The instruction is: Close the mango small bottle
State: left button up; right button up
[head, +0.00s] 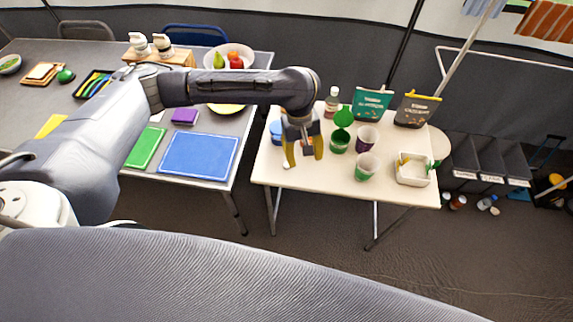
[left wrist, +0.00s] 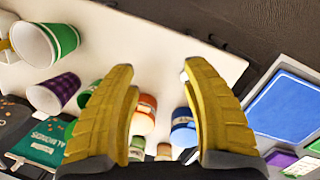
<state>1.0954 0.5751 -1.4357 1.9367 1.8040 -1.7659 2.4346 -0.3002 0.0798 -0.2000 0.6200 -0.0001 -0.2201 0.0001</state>
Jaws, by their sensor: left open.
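My left gripper (head: 304,160) is open and points down over the left part of the white table. Its two yellow fingers also show in the left wrist view (left wrist: 158,67), with nothing held. A small bottle with an orange band (left wrist: 147,103), which looks like the mango one, stands between and beyond the fingers, nearer the left one. Its label cannot be read, and the gripper mostly hides it in the head view. A small white thing, perhaps a cap (head: 286,165), lies by the left fingertip; it also shows by the right finger in the wrist view (left wrist: 184,76). My right gripper is not in view.
A blue container (head: 276,130) stands left of the gripper. Right of it are green cups (head: 340,140), a purple cup (head: 366,137) and a white tray (head: 412,174). A taller bottle (head: 333,102) and a teal pouch (head: 372,103) stand behind. The table's front edge is clear.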

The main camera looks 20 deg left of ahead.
pick_arm(q)
notch_tip(320, 180, up, 7)
jog(key=y, duration=0.2)
send_over(287, 164)
jog(key=shift+s+a+f+n+t, duration=0.2)
jog(key=shift+s+n+t, duration=0.1)
jog(key=shift+t, duration=0.1)
jog(key=shift+d+f, duration=0.1)
notch_tip(287, 164, down, 12)
jog(key=shift+r, duration=0.15)
jog(key=shift+w, duration=0.1)
jog(key=shift+f, duration=0.3)
jog(key=shift+w+f, duration=0.1)
jog(key=shift+f, duration=2.35)
jog(key=shift+c, duration=0.6)
jog(key=c, duration=0.9)
